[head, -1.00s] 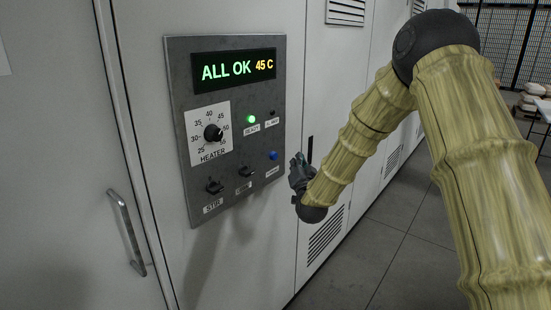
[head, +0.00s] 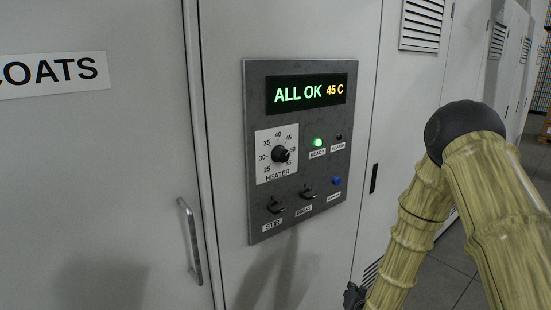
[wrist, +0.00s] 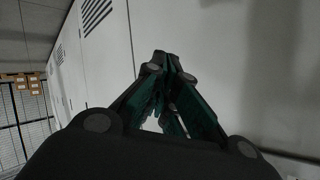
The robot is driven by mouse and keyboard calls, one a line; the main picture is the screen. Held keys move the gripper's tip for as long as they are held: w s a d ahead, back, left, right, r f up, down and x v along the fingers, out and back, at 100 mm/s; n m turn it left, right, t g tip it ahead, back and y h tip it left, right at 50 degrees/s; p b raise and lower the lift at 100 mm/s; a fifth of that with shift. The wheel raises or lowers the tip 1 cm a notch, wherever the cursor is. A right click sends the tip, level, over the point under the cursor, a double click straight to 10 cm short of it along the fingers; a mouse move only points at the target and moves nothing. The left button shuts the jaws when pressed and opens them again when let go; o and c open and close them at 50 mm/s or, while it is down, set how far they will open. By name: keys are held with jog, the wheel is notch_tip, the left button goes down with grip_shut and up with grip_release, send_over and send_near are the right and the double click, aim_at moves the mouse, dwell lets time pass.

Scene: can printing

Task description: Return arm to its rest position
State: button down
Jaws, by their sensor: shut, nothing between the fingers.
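My arm, with yellow-green bamboo-like links, stands at the right of the head view. My gripper (head: 353,296) shows only in part at the bottom edge there, below and right of the control panel (head: 302,222) and apart from it. In the wrist view my gripper (wrist: 168,66) has its dark fingers meeting at the tips, with nothing between them. The panel's display (head: 308,93) reads ALL OK 45 C. A green light (head: 318,142) is lit. The heater knob (head: 281,155), two switches and a blue button (head: 337,181) show below the display.
The panel is set in a white cabinet wall. A door with a metal handle (head: 190,240) and a COATS sign (head: 52,74) is at left. Vents (head: 427,24) and more cabinets run to the right. Grey floor (head: 440,275) is open at lower right. Boxes on shelving (wrist: 22,84) show in the wrist view.

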jog(key=s+a+f+n+g, duration=0.1)
jog(key=s+f+g, duration=0.2)
jog(key=s+f, duration=0.6)
jog(key=s+a+f+n+g, duration=0.1)
jog(key=s+f+g, duration=0.2)
jog(key=s+f, duration=0.55)
jog(key=s+f+n+g, duration=0.2)
jog(key=s+g, duration=0.4)
jog(key=s, duration=2.2)
jog(key=shift+s+d+f+n, duration=0.25)
jog(key=shift+s+f+n, duration=0.1)
jog(key=shift+f, duration=0.2)
